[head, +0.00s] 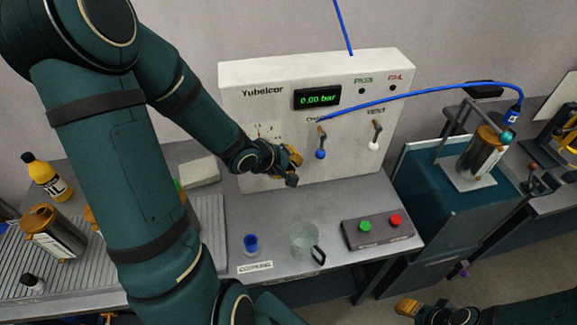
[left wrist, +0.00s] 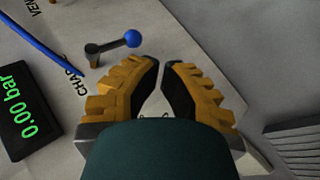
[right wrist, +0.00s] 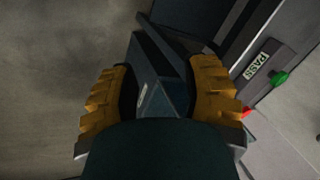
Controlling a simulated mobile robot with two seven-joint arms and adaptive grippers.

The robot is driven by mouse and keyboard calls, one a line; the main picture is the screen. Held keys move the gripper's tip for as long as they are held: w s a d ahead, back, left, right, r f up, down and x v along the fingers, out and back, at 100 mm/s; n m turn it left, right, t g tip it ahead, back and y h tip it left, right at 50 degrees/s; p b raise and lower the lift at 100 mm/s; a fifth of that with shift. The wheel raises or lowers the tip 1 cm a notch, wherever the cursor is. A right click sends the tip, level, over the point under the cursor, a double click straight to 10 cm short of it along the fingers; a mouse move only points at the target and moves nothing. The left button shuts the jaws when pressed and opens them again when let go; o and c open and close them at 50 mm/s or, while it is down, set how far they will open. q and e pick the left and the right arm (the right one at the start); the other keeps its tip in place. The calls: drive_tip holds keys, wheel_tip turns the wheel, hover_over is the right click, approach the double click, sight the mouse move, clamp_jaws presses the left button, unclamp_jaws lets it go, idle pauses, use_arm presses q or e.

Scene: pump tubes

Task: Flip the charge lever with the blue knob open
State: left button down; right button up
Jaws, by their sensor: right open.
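The charge lever has a blue knob (head: 320,154) and hangs downward under its CHARGE label on the white test panel (head: 350,172).
A white-knobbed lever (head: 374,146) hangs to the right of the charge lever. A blue hose (head: 430,92) runs from the panel to the right.

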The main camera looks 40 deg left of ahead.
sight(320, 153)
use_arm(q)
drive_tip(key=w+r+b+x, duration=0.1)
drive_tip(key=b+x, duration=0.2)
drive_tip(key=x, duration=0.6)
drive_tip(key=shift+w+b, duration=0.35)
drive_tip(key=shift+w, duration=0.15)
use_arm(e)
drive_tip(key=f, duration=0.2)
drive_tip(key=s+f, duration=0.1)
drive_tip(key=f, duration=0.1)
drive_tip(key=shift+s+a+f, duration=0.1)
drive_tip(key=shift+s+f, duration=0.1)
use_arm(q)
drive_tip(key=shift+r, duration=0.1)
